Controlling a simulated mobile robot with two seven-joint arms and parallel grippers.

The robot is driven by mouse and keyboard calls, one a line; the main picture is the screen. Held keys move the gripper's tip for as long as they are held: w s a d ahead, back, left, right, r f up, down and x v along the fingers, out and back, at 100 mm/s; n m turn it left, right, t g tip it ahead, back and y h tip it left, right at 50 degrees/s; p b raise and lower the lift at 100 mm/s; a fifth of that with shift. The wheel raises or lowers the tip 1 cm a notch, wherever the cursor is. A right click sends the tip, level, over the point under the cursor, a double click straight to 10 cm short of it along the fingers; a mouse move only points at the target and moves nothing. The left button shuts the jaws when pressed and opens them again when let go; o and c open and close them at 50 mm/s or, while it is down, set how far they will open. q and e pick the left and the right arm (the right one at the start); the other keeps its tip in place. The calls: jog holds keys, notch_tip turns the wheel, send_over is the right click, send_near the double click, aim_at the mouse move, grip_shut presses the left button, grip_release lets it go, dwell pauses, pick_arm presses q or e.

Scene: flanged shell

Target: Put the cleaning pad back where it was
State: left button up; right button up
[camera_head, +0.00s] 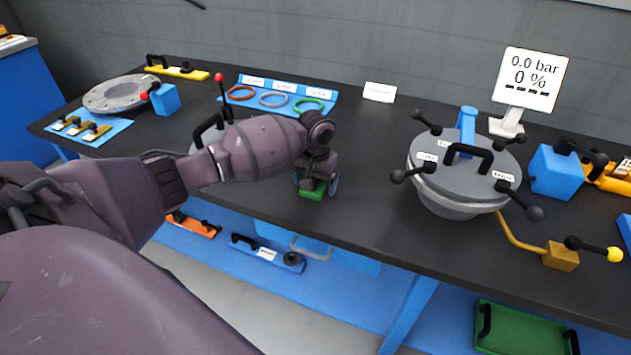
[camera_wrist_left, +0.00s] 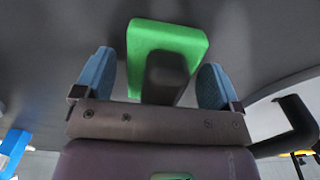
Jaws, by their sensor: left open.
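The green cleaning pad (camera_head: 313,191) is on the dark bench top near its front edge, mostly hidden under my left gripper (camera_head: 316,181). In the left wrist view the pad (camera_wrist_left: 190,38) shows its green block and its dark handle (camera_wrist_left: 166,74). There my left gripper (camera_wrist_left: 156,80) is open, with one blue fingertip on each side of the handle and a visible gap to each. My right gripper is in neither view.
A lidded vessel (camera_head: 463,180) with black knobs stands to the right, with a pressure display (camera_head: 530,80) behind it. A blue holder (camera_head: 277,93) with coloured rings lies behind my arm. A loose flange (camera_head: 121,95) is at the left. Bare bench lies between my gripper and the vessel.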

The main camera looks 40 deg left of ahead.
pick_arm(q)
jog(key=shift+r, duration=0.2)
notch_tip(320, 180, up, 6)
jog(key=shift+f+p, duration=0.1)
jog(key=shift+p, duration=0.65)
notch_tip(320, 180, up, 5)
jog(key=shift+r+p, duration=0.1)
jog(key=shift+p, duration=0.45)
jog(key=shift+r, duration=0.4)
